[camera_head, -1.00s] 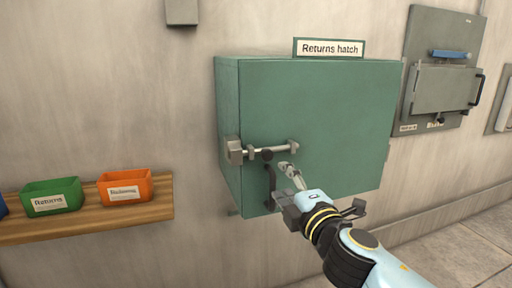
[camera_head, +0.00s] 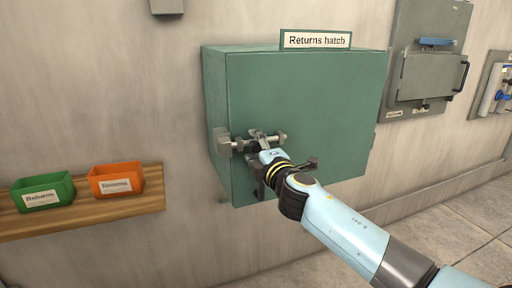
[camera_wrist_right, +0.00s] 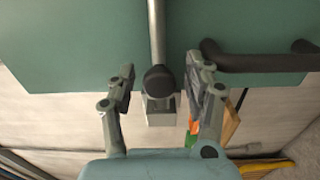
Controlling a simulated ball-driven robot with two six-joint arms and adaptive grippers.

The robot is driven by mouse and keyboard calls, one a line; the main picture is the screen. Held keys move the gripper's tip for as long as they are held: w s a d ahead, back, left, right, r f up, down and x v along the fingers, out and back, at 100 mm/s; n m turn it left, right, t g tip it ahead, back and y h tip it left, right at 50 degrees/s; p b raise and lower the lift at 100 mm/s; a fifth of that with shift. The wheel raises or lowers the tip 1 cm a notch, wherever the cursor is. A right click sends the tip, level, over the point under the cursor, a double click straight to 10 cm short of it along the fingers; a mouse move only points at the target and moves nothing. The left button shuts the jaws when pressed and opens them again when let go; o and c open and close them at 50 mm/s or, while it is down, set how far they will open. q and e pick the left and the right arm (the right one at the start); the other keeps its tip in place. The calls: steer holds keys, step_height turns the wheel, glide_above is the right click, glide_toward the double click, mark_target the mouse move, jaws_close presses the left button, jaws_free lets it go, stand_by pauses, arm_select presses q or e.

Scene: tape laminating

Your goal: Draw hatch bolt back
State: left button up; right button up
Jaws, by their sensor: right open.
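The green returns hatch (camera_head: 320,110) is shut on the wall, with its sign (camera_head: 316,40) on top. Its bolt has a light metal rod (camera_head: 281,138) lying across the left part of the door and a grey block (camera_head: 223,143) at the hatch's left edge. In the right wrist view, the rod (camera_wrist_right: 156,35) runs to a dark round knob (camera_wrist_right: 158,80) with a grey block (camera_wrist_right: 161,112) beyond it. My right gripper (camera_head: 259,137) is open at the bolt. Its fingers stand on either side of the knob, with visible gaps. My left gripper is not in view.
A dark door handle (camera_wrist_right: 260,60) is beside the right gripper's finger. A wooden shelf (camera_head: 90,215) at left holds green (camera_head: 43,192) and orange (camera_head: 116,180) bins. A grey wall panel (camera_head: 425,75) hangs to the right.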

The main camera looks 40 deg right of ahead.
mark_target(269, 141)
jaws_close()
stand_by(0.3)
steer(key=shift+s+d, duration=0.1)
steer(key=d, duration=0.2)
steer(key=s+d+b, duration=0.1)
steer(key=d, duration=0.1)
steer(key=shift+f, duration=0.1)
jaws_free()
steer(key=shift+d, duration=0.15)
